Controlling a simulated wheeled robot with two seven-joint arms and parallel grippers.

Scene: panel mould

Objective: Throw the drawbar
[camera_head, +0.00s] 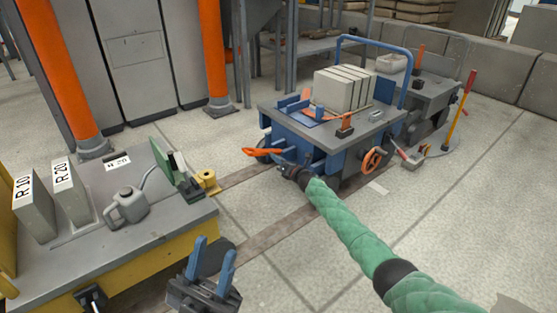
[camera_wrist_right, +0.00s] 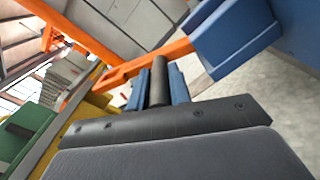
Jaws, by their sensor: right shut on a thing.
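The orange bar (camera_head: 264,152), which looks like the drawbar, sticks out at the left front of the blue cart (camera_head: 345,160). In the right wrist view the orange bar (camera_wrist_right: 150,63) crosses behind my fingers, with a dark round grip in front of it. My right gripper (camera_head: 284,168) is at the cart's front, close to the bar. Its blue fingers (camera_wrist_right: 158,88) are shut around the dark grip (camera_wrist_right: 158,78); the exact contact is partly hidden. My left gripper (camera_head: 212,266) is open and empty, beside the yellow bench at the lower left.
The cart carries pale blocks (camera_head: 343,88) and has an orange handwheel (camera_head: 373,160) in front. The bench (camera_head: 165,215) at left holds a grey can (camera_head: 126,206) and labelled blocks. Orange posts (camera_head: 212,50) stand behind. The floor at right is mostly clear.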

